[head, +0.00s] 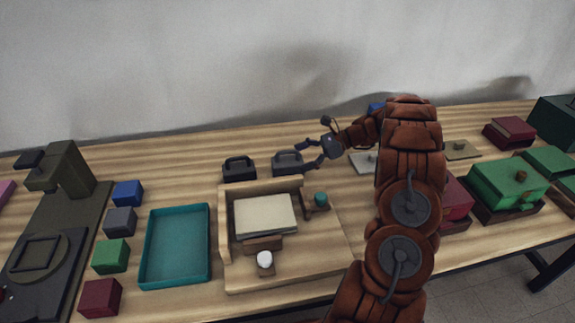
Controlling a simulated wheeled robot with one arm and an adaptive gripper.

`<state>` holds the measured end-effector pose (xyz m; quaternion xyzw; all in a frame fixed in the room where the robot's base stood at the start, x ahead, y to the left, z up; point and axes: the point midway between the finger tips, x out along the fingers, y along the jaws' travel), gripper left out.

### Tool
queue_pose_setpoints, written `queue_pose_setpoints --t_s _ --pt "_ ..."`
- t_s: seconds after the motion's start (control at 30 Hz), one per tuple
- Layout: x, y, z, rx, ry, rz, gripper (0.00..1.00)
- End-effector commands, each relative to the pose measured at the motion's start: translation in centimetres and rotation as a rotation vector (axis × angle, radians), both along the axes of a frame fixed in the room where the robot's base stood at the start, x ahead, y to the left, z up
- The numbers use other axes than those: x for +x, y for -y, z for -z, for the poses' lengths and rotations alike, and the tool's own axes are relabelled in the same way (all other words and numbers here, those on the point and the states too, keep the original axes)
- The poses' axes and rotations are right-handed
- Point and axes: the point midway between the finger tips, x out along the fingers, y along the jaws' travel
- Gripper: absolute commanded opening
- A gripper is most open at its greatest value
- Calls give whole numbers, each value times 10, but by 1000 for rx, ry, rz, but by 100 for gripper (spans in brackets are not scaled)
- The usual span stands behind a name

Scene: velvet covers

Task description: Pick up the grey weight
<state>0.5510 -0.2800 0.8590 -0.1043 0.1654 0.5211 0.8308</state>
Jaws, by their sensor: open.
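The grey weight (287,165), a block with a handle on top, stands on the wooden table behind the open-fronted wooden tray. A darker, near-black weight (238,171) of the same shape stands just to its left. My gripper (306,156) is open at the right of the grey weight, its fingers pointing left toward it. One finger is at the far side and one at the near right side. I cannot tell whether either finger touches the weight. Nothing is seen held in the gripper.
The wooden tray (228,262) holds a pale pad (265,215) and a white-topped knob (265,259). A teal tray (148,247) and several coloured cubes lie to the left. Green and red lidded boxes (505,184) stand to the right. The table left of the dark weight is clear.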

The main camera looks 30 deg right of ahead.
Motion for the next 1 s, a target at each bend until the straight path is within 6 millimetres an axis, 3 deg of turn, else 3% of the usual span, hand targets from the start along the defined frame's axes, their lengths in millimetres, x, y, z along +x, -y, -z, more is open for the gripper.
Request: queue_pose_setpoints --t_s 0.33,0.7,1.0 --pt "12 -27 11 3 -2 2 92" --pt "15 -30 14 1 -1 3 91" --pt "15 -30 14 1 -1 3 59"
